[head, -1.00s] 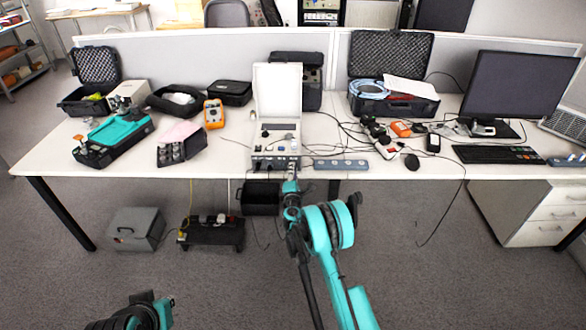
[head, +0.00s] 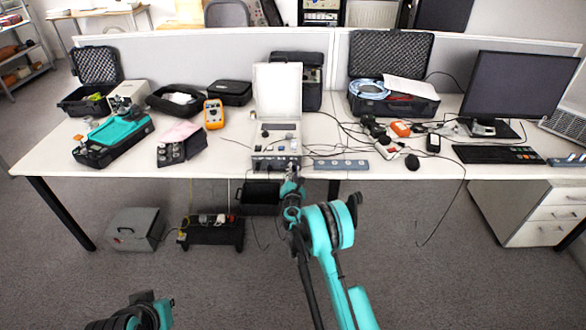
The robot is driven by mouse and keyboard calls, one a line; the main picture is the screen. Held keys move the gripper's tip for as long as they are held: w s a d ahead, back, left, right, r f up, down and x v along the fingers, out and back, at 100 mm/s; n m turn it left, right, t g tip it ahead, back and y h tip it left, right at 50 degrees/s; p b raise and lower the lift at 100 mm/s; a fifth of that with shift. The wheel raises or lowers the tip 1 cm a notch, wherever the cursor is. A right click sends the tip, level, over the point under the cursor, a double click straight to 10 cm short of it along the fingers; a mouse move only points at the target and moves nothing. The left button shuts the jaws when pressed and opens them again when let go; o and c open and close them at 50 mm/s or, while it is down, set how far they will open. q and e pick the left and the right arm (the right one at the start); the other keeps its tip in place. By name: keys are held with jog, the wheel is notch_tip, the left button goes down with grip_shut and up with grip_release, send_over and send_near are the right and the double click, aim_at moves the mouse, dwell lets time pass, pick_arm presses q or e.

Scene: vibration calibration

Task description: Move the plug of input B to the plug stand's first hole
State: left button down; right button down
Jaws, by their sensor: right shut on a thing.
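The calibrator (head: 275,141) stands open at the table's front edge with its white lid raised. Its dark front panel (head: 268,164) has small sockets facing me. My right gripper (head: 292,177) is just in front of and below the right part of that panel, shut on the plug of input B, which is too small and covered to make out. The plug stand (head: 341,165), a grey-blue strip with several holes, lies on the table just right of the calibrator. Of my left arm only a teal and dark part shows at the bottom left; its gripper is out of view.
Cables and a white power strip (head: 384,148) lie right of the plug stand. An orange multimeter (head: 213,114) and a black case of sensors (head: 180,150) are on the left.

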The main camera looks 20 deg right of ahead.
jog(key=shift+n, duration=0.4)
jog(key=shift+n, duration=1.1)
jog(key=shift+n, duration=0.9)
jog(key=c, duration=1.3)
grip_release()
jog(key=shift+c, duration=0.2)
jog(key=shift+s, duration=0.1)
jog(key=shift+v, duration=2.45)
